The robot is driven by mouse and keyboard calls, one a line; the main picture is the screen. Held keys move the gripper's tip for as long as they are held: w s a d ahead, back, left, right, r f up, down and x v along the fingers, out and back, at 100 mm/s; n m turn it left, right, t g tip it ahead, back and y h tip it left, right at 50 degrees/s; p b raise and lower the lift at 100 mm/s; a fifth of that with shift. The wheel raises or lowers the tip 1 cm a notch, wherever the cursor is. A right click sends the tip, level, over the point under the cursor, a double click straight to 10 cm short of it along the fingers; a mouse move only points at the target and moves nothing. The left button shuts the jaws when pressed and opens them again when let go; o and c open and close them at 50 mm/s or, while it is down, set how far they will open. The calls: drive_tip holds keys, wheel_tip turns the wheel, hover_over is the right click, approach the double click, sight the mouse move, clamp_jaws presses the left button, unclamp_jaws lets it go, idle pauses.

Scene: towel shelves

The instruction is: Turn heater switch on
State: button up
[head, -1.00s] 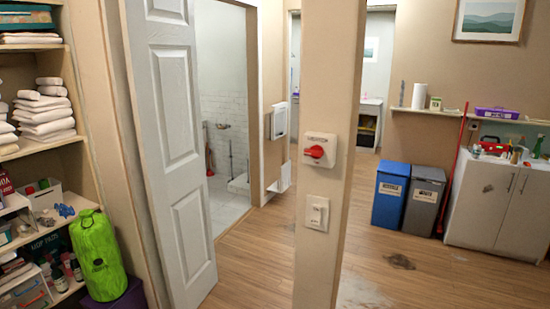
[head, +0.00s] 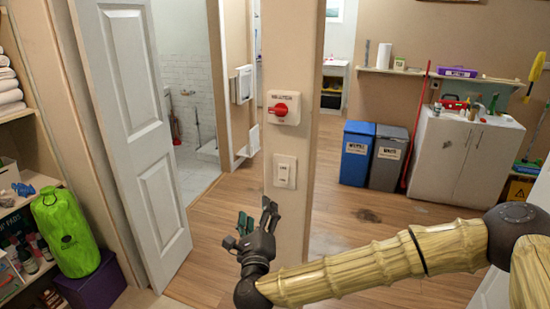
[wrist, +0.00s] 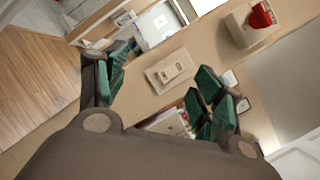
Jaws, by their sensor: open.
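The heater switch (head: 282,108) is a white box with a red rotary knob, mounted on the narrow end of a beige wall post. Its label is too small to read surely. The knob (head: 279,110) lies roughly sideways. In the wrist view the heater switch (wrist: 250,24) is at the top right, tilted, beyond my right-hand finger. My gripper (head: 255,222) is below the switch and in front of the post, pointing up, with green finger pads. It is open and empty in the wrist view (wrist: 160,95), apart from the switch.
A white light switch (head: 285,172) sits below the heater switch on the post (head: 290,225); it also shows between my fingers (wrist: 171,69). A white door (head: 140,120) stands open at left. A green bag (head: 66,233) stands by the shelves. Bins (head: 357,153) stand behind.

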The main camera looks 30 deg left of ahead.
sight(277, 113)
drive_tip(key=w+r+m+t+h, duration=0.3)
drive_tip(key=r+m+t+h, duration=0.3)
drive_tip(key=r+m, duration=1)
drive_tip(key=w+r+n+p, duration=0.1)
drive_tip(key=w+r, duration=0.1)
drive_tip(key=w+a+r+n+p, duration=0.1)
drive_tip(key=w+r, duration=0.1)
drive_tip(key=w, duration=0.1)
drive_tip(key=w+a+r+n+p, duration=0.1)
drive_tip(key=w+r+p, duration=0.1)
drive_tip(key=w, duration=0.1)
drive_tip(key=shift+w+a+r, duration=0.1)
drive_tip(key=shift+a+r, duration=0.15)
drive_tip(key=shift+r, duration=0.15)
drive_tip(key=shift+w+a+r+p, duration=0.15)
drive_tip(key=shift+w+p, duration=0.15)
drive_tip(key=shift+w, duration=0.35)
drive_tip(key=c, duration=1)
drive_tip(key=shift+g, duration=0.3)
